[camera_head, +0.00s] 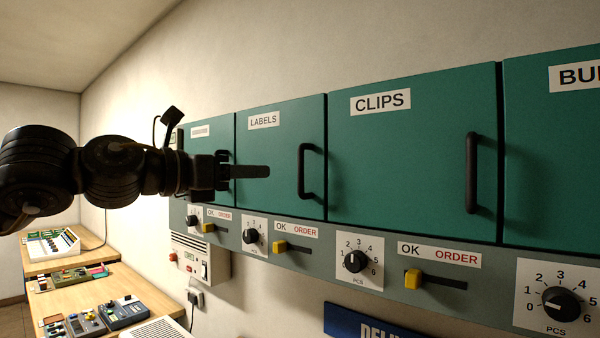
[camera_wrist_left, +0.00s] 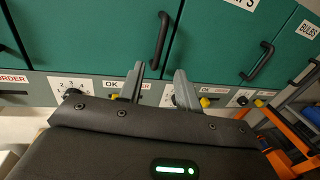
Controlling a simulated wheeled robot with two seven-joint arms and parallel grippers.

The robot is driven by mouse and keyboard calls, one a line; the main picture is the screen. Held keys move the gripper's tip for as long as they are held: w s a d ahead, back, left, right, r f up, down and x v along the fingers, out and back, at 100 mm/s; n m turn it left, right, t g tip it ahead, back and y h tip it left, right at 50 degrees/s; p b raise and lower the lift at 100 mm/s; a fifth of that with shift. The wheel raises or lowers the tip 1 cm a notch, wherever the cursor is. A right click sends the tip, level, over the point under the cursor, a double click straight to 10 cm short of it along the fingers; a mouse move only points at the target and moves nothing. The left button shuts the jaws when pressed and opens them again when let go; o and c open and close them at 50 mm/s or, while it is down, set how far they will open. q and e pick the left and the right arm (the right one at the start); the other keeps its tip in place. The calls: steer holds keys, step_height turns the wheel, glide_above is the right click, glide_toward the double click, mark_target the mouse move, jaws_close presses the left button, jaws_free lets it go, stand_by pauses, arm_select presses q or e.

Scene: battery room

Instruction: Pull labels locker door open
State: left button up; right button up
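The labels locker door (camera_head: 281,155) is a green panel with a white LABELS sign, shut flush with its neighbours. Its black upright bar handle (camera_head: 311,171) is on the right side of the door. My left gripper (camera_head: 255,171) points right in front of this door, left of the handle and apart from it. In the left wrist view the gripper (camera_wrist_left: 160,86) is open, with two grey fingers and nothing between them. The labels handle (camera_wrist_left: 161,41) shows there beyond the gap between the fingertips. My right gripper is not in view.
The clips door (camera_head: 415,150) with its own handle (camera_head: 471,173) is on the right. Below the doors runs a strip with dials (camera_head: 356,261) and yellow levers (camera_head: 413,279). A wooden bench (camera_head: 75,285) with devices stands lower left. An orange frame (camera_wrist_left: 290,135) shows at right in the wrist view.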

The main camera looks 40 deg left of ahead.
mark_target(294, 170)
arm_select(q)
steer(key=shift+w+d+p, duration=0.3)
steer(key=shift+w+p, duration=0.65)
steer(key=shift+w, duration=0.75)
steer(key=shift+w+d+p, duration=0.25)
steer(key=shift+w+p, duration=0.75)
steer(key=shift+w, duration=0.75)
steer(key=shift+w+d+p, duration=0.3)
steer(key=shift+w+p, duration=0.65)
steer(key=shift+w, duration=0.75)
steer(key=shift+c, duration=0.2)
jaws_close()
